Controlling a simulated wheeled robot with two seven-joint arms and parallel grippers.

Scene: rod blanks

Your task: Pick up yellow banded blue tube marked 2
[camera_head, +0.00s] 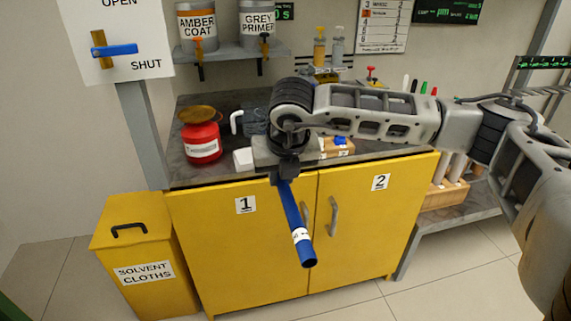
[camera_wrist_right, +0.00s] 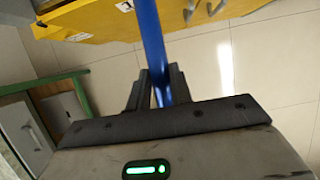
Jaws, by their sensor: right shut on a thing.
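A blue tube (camera_head: 291,208) hangs tilted in front of the yellow cabinet, its open lower end toward the right. It carries a white label (camera_head: 300,235) near that end; the mark on it is too small to read, and I see no yellow band. My right gripper (camera_head: 287,177) is shut on the tube near its upper end, part of which the gripper hides. In the right wrist view the tube (camera_wrist_right: 151,40) stands between the two dark fingers of my right gripper (camera_wrist_right: 158,88). My left gripper is not in view.
The yellow cabinet (camera_head: 245,255) with doors 1 and 2 stands behind the tube under a dark worktop. A red can (camera_head: 202,138) sits on the worktop at left. A yellow solvent cloths bin (camera_head: 148,245) stands at left. A wooden rack (camera_head: 445,193) with light tubes is at right.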

